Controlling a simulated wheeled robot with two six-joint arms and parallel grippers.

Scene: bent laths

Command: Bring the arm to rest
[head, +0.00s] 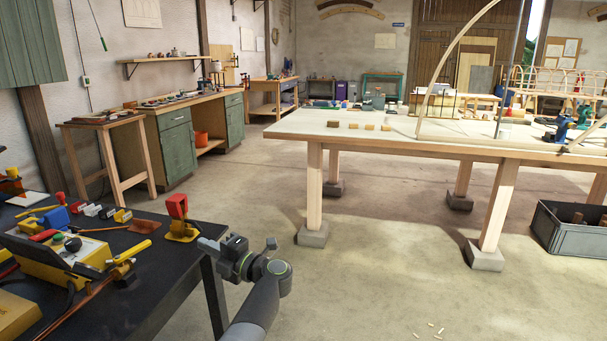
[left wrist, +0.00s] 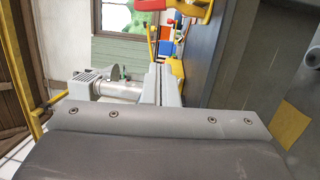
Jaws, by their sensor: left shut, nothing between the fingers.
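My left gripper (head: 207,244) is at the near edge of the dark table (head: 165,275) in the head view, its fingers pointing left toward the tabletop. It is shut with nothing between the fingers. A red and yellow tool (head: 179,215) stands upright on the table a little beyond the fingertips, apart from them. In the left wrist view the grey gripper fingers (left wrist: 166,88) show beside the dark tabletop, with a red and yellow tool (left wrist: 190,8) at the top. My left forearm comes up from the bottom of the head view. My right gripper is not in view.
The dark table holds a yellow box (head: 60,262) and several coloured tools. A long workbench (head: 350,120) with a bent lath (head: 445,65) stands at the back right. A grey crate (head: 570,230) sits on the floor at right. Open floor lies between.

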